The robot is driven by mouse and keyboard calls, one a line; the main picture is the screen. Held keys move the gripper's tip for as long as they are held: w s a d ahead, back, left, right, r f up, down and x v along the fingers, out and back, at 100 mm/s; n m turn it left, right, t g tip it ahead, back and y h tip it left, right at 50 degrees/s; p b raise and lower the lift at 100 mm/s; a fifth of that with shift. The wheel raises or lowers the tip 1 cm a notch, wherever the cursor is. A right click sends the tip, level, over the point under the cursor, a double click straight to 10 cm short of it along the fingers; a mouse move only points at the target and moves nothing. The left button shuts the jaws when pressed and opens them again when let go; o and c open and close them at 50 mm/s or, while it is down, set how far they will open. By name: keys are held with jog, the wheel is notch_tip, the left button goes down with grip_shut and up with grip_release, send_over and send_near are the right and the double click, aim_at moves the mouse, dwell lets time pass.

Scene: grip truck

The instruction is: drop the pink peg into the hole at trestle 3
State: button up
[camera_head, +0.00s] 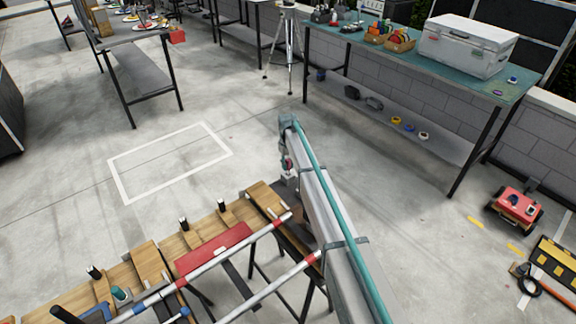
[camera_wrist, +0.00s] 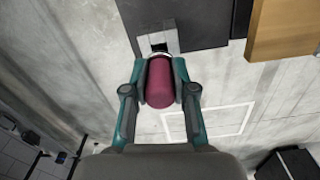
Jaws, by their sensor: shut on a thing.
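The pink peg (camera_wrist: 160,82) is held between the two teal fingers of my gripper (camera_wrist: 161,86) in the wrist view. A light grey block (camera_wrist: 157,38) with a dark square opening (camera_wrist: 159,47) lies just beyond the peg's far end. The peg's end appears close to the opening and partly in line with it; I cannot tell whether it touches or has entered. In the head view my gripper (camera_head: 287,164) hangs at the arm's end, by the far right end of the wooden planks. No trestle number is readable.
Wooden planks (camera_head: 150,262) on trestles carry a red board (camera_head: 212,250) and several upright dark posts. A teal-topped workbench (camera_head: 400,62) stands behind. Open floor with a white rectangle (camera_head: 170,160) lies left.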

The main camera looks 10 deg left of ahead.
jog(key=shift+r+p, duration=0.7)
jog(key=shift+r, duration=1.65)
jog(key=shift+r, duration=0.1)
jog(key=shift+r+p, duration=1.25)
jog(key=shift+r, duration=2.35)
jog(key=shift+r, duration=0.1)
